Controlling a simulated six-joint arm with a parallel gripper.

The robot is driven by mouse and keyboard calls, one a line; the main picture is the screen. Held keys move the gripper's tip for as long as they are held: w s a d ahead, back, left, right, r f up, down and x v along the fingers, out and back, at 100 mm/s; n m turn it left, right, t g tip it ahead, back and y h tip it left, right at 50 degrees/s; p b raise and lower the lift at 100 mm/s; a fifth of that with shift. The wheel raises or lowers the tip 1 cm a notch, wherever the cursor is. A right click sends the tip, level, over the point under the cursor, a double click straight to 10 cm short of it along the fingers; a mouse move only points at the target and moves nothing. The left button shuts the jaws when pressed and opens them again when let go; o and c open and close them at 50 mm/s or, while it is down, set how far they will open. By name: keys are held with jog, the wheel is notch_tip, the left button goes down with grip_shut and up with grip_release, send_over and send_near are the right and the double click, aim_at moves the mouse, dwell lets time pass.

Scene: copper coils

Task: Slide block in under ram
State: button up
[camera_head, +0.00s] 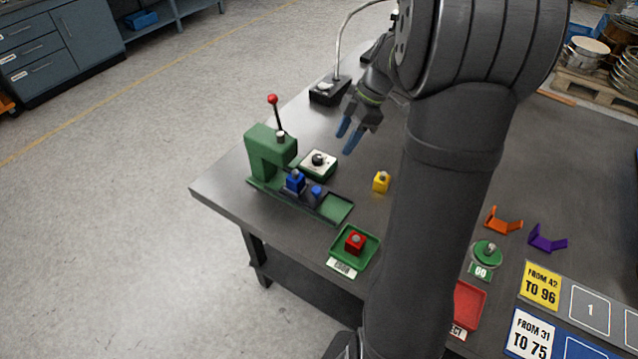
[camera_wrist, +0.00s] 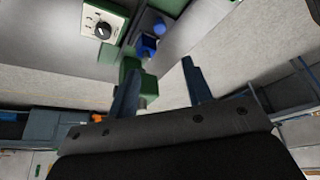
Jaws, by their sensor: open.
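The green press (camera_head: 268,152) stands at the left end of the table, with a red-knobbed lever (camera_head: 272,99) on top. A blue block (camera_head: 295,183) with a small knob sits low at the front of the press, beside a blue round piece (camera_head: 316,191) on a dark slide. I cannot tell how far the block is beneath the ram. Blue parts (camera_wrist: 148,46) and part of the green press (camera_wrist: 149,103) show in the wrist view. My gripper (camera_head: 350,136) is open and empty, above the table behind the press; its two fingers (camera_wrist: 158,66) are apart.
A dial box (camera_head: 319,160) stands beside the press. A yellow block (camera_head: 381,181) stands on the table. A red block (camera_head: 355,241) sits in a green tray (camera_head: 340,256) near the front edge. A black box (camera_head: 328,91) stands behind. My arm covers the middle.

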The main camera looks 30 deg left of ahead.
aim_at(317, 189)
jog(key=x, duration=1.7)
grip_shut()
